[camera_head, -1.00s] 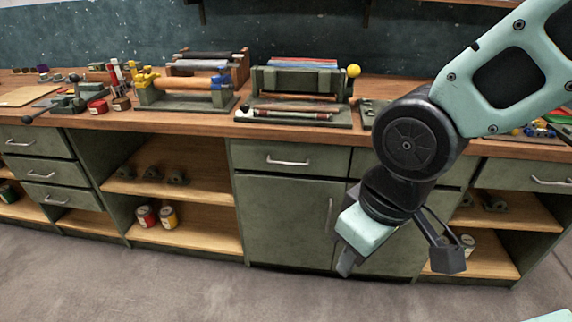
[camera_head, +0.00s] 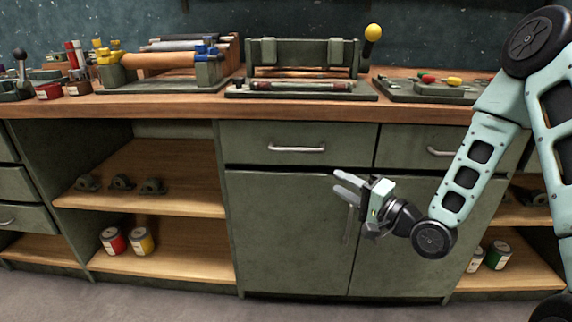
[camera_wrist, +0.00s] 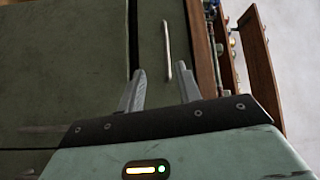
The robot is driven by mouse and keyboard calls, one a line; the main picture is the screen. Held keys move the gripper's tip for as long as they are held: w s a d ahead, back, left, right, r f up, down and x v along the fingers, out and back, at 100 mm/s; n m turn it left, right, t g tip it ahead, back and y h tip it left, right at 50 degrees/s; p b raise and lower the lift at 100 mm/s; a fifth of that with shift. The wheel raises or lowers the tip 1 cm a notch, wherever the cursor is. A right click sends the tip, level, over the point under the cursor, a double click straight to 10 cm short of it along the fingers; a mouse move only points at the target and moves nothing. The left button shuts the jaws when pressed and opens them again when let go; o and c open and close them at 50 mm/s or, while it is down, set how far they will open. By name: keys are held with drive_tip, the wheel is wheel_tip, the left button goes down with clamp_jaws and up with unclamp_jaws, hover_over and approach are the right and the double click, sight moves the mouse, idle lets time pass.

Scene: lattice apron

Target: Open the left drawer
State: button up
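The left drawer (camera_head: 270,155) of the middle cabinet is a green front under the worktop, and it is shut. Its pale bar handle (camera_head: 297,149) runs level across the front. In the wrist view the drawer front (camera_wrist: 150,40) appears turned on its side, with the handle (camera_wrist: 167,50) beyond and between my fingers. My gripper (camera_head: 345,184) is open and empty. In the head view it appears below and to the right of the handle, over the cabinet doors. It also shows in the wrist view (camera_wrist: 160,82), its two fingers apart and not touching the handle.
A second shut drawer (camera_head: 415,148) lies to the right, with cabinet doors (camera_head: 285,230) below. Open shelves (camera_head: 150,190) with cans stand to the left. The wooden worktop (camera_head: 180,105) above carries a press (camera_head: 305,65) and other tools. The floor in front is clear.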

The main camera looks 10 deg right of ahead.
sight(296, 150)
drive_tip(key=shift+m+t, duration=0.5)
drive_tip(key=shift+t, duration=0.1)
drive_tip(key=x, duration=0.5)
drive_tip(key=b+x, duration=0.1)
drive_tip(key=x, duration=0.5)
drive_tip(key=d+x, duration=0.1)
drive_tip(key=x, duration=0.5)
drive_tip(key=shift+w+a, duration=0.1)
drive_tip(key=shift+w, duration=0.2)
clamp_jaws()
